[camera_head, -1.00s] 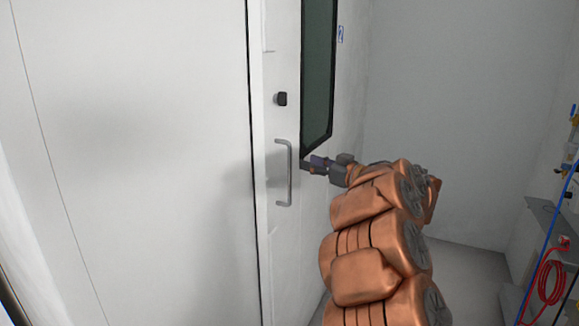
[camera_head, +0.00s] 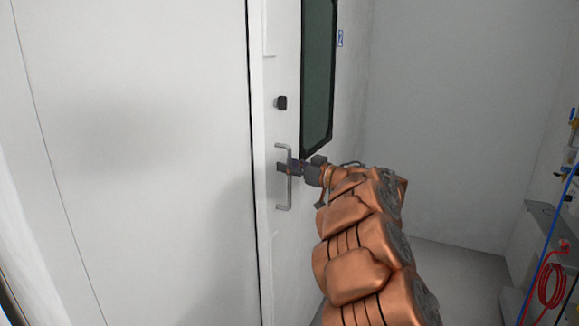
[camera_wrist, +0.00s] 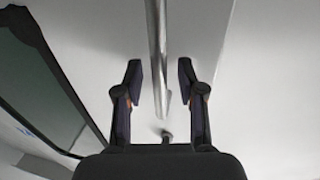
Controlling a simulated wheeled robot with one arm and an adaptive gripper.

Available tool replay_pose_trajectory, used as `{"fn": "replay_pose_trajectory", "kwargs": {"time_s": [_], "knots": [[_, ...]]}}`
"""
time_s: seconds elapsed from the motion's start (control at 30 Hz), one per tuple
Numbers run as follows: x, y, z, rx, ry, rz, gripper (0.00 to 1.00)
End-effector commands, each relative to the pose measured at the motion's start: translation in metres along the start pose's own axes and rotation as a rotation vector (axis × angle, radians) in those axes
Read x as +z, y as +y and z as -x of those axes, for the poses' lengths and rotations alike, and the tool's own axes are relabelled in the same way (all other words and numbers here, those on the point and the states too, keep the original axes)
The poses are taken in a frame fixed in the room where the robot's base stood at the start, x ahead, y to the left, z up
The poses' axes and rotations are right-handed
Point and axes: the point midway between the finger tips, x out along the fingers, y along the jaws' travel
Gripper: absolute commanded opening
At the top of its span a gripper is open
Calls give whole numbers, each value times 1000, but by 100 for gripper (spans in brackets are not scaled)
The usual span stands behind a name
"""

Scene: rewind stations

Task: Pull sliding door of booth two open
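The white sliding door (camera_head: 281,240) has a dark window (camera_head: 319,75) with a blue "2" label (camera_head: 340,38) beside it. A silver vertical bar handle (camera_head: 289,196) is fixed to the door below a small black knob (camera_head: 281,103). My gripper (camera_head: 283,168) is at the upper half of the handle. In the wrist view my gripper (camera_wrist: 160,82) is open, with the handle (camera_wrist: 156,45) running between its two fingers and a gap on each side. I see no finger touching the bar.
A white wall panel (camera_head: 140,160) fills the left. At the right stand a grey shelf (camera_head: 545,213), a blue hose (camera_head: 540,250) and a coiled red cable (camera_head: 550,283). The floor (camera_head: 455,270) between the door and the shelf looks clear.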

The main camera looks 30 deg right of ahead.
Motion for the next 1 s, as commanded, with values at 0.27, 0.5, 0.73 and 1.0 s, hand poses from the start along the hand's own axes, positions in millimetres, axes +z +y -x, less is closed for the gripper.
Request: {"fn": "replay_pose_trajectory", "kwargs": {"time_s": [0.27,0.5,0.73,1.0], "knots": [[0,0,0,1,0,0,27],[0,0,0,1,0,0,2],[0,0,0,1,0,0,0],[0,0,1,1,0,0,0]]}}
